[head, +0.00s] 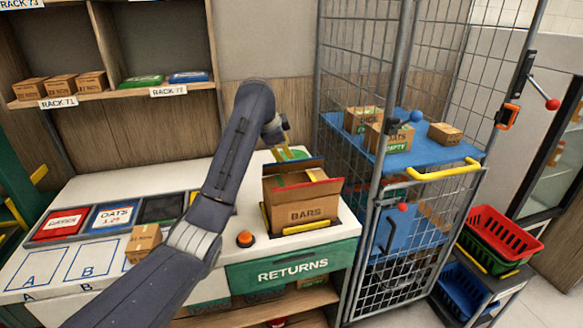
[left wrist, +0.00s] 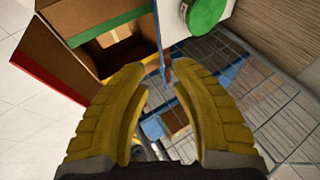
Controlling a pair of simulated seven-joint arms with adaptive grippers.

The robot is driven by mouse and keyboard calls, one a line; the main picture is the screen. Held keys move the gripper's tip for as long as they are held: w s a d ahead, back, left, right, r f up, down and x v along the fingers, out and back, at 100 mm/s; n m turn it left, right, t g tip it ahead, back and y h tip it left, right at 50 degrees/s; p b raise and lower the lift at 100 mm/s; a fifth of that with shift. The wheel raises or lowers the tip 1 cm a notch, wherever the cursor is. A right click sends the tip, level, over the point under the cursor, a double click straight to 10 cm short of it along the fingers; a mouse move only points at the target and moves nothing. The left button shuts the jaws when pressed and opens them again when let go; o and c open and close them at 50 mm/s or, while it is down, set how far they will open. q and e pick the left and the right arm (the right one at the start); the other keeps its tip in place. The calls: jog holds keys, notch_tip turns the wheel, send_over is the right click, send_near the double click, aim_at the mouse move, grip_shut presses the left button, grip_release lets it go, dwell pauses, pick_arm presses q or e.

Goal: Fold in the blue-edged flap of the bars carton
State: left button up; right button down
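The open bars carton (head: 300,214) sits on the white counter between yellow guides, with a red-edged flap (head: 312,188) raised toward the front. In the left wrist view its open inside shows at upper left, with the red-edged flap (left wrist: 48,86) and a green strip (left wrist: 108,30). The blue-edged flap (left wrist: 158,42) shows almost edge-on, standing up at the opposite side from the red one. My left gripper (left wrist: 160,74) is open above the carton's far side; the flap's blue edge lies in line with its finger gap. I cannot tell whether they touch. My right gripper is not in view.
A wire cage trolley (head: 385,200) with a blue shelf (head: 420,150) of small cartons stands close right. An orange button (head: 245,239) is left of the carton. A small carton (head: 143,243) and card trays stand further left. A white block with a green disc (left wrist: 207,12) is beside the flap.

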aim_at(293, 166)
pick_arm(q)
jog(key=x, duration=1.2)
jog(key=shift+w+d+f, duration=0.1)
jog(key=shift+w+f, duration=0.05)
jog(key=shift+f, duration=0.1)
jog(key=shift+o, duration=0.3)
grip_shut()
